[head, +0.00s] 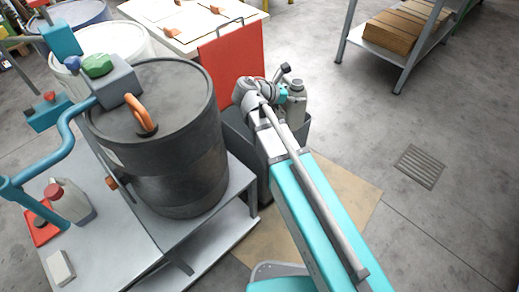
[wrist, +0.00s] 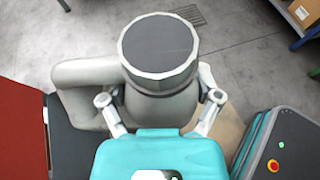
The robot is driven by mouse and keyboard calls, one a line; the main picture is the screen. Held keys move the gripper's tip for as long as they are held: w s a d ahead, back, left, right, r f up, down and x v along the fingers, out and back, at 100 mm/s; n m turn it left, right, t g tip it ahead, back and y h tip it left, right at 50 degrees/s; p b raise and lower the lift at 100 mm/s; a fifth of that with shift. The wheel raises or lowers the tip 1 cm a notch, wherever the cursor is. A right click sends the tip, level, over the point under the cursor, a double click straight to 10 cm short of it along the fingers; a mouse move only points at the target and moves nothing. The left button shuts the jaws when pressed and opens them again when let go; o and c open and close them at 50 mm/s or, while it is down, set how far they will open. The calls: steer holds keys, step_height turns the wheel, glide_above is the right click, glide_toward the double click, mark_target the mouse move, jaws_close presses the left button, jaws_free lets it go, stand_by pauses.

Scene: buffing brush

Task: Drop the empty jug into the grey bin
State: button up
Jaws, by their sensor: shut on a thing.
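A grey jug with a dark round top (wrist: 158,45) is between the fingers of my gripper (wrist: 160,98), which is shut on its body. The jug's handle sticks out to the left in the wrist view. In the head view the jug (head: 296,108) shows beside my teal gripper, over or at the right part of the dark grey bin (head: 236,134). My arm hides much of the bin. A dark bin wall also shows at the lower left of the wrist view (wrist: 76,152). I cannot tell how far the jug is above the rim.
A red panel (head: 232,62) stands upright behind the bin. A large dark drum (head: 165,165) stands on a grey bench left of it. Another jug with a red cap (head: 70,201) is on that bench. Open floor with a drain grate (head: 419,167) lies to the right.

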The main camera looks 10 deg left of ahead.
steer(key=shift+w+d, duration=0.25)
steer(key=shift+w, duration=0.1)
steer(key=shift+a, duration=0.1)
steer(key=shift+w+a+f+b, duration=0.15)
steer(key=shift+f+b, duration=0.1)
steer(key=shift+b, duration=0.05)
steer(key=w+a+f+n+t+y+b, duration=0.1)
steer(key=w+a+f+b, duration=0.6)
steer(key=w+f+b, duration=0.2)
steer(key=shift+w+a+f+b, duration=0.2)
steer(key=shift+w+f+b, duration=0.2)
steer(key=shift+f+b, duration=0.4)
steer(key=shift+f, duration=0.1)
